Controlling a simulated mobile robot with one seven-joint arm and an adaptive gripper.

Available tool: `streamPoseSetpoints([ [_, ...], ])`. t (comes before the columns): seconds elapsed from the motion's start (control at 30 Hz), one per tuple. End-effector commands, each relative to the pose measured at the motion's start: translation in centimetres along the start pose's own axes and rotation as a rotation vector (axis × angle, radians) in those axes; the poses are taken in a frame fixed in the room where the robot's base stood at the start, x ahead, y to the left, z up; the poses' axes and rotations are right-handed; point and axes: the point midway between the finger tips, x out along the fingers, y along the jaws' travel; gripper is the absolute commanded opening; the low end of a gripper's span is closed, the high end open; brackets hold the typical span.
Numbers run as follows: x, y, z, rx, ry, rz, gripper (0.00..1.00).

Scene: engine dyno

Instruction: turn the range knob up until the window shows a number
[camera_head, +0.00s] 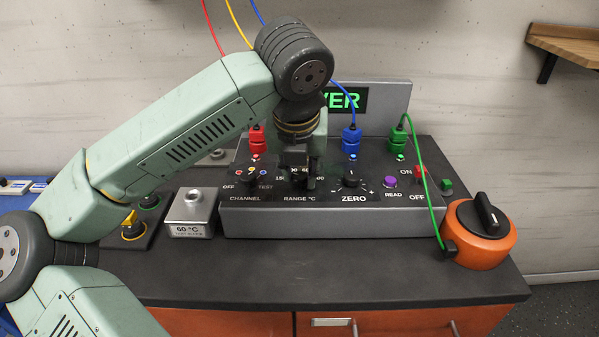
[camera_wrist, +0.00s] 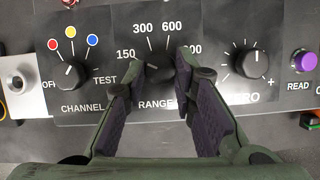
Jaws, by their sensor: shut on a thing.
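The range knob (camera_wrist: 160,72) is a dark knob on the sloped front of the grey control box (camera_head: 330,222). Marks 150, 300 and 600 show around it, and a further number at the right is partly covered by a finger. My gripper (camera_head: 298,182) reaches down onto it; in the wrist view my gripper (camera_wrist: 166,80) has one finger on each side, shut on the knob. The knob's pointer is hard to make out.
The channel knob (camera_wrist: 70,75) is left of the range knob, and the zero knob (camera_wrist: 248,64) is close on the right. Beyond it are the purple read button (camera_head: 390,181) and a red switch (camera_head: 421,172). An orange device (camera_head: 480,245) with a green cable stands at the right.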

Motion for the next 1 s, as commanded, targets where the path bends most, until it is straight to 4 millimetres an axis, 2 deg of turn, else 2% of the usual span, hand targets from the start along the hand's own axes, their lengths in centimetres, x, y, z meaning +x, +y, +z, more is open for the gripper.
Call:
streamPoseSetpoints([
  [0.6,0.21,0.46,0.08,0.441,-0.002,-0.187,0.0],
  [1.0,0.12,0.59,0.21,0.628,-0.001,-0.263,0.0],
])
